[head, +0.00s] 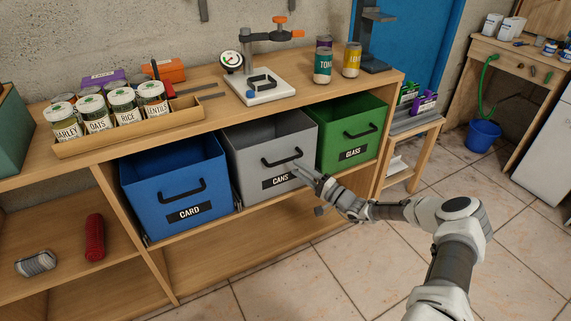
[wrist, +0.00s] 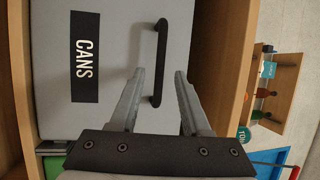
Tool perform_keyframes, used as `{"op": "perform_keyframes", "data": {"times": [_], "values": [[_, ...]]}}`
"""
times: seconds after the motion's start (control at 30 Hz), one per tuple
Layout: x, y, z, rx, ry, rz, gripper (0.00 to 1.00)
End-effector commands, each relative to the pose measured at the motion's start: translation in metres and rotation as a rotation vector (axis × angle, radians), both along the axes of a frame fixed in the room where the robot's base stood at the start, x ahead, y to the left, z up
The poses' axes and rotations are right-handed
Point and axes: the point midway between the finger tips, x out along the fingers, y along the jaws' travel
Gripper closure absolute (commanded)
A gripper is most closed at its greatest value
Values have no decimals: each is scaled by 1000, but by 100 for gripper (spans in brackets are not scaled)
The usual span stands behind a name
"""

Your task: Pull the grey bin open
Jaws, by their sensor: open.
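The grey bin (head: 250,158), labelled CANS, sits between a blue and a green bin under the wooden worktop. Its front and part of its inside show in the head view. A black bar handle (head: 282,159) is on its front. In the wrist view the grey front (wrist: 110,30) fills much of the picture, with the label at left and the handle (wrist: 159,50) upright. My gripper (head: 301,172) is at the lower right of the handle in the head view. In the wrist view my gripper (wrist: 159,74) is open, its fingers either side of the handle, not closed on it.
The blue CARD bin (head: 165,190) is to the left and the green GLASS bin (head: 345,135) to the right. The worktop (head: 215,105) above holds jars, cans and a press. The tiled floor (head: 285,285) in front is clear.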

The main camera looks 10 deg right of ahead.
Motion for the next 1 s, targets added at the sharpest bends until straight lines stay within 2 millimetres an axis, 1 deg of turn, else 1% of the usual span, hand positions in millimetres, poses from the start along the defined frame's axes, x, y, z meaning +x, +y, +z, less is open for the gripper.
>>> {"op": "perform_keyframes", "data": {"times": [0.03, 0.13, 0.3, 0.5, 0.73, 0.87, 0.9, 1.0], "values": [[8, 9, 0, 1, -2, 3, 53], [22, 21, 3, -1, -2, 3, 53], [39, 34, 7, -1, -1, 1, 53], [46, 40, 11, 1, -1, 0, 53], [46, 40, 11, 1, 0, 0, 53], [46, 40, 11, 1, 0, 0, 76], [46, 40, 11, 1, 0, 0, 83], [46, 40, 11, 1, 1, 0, 100]]}}
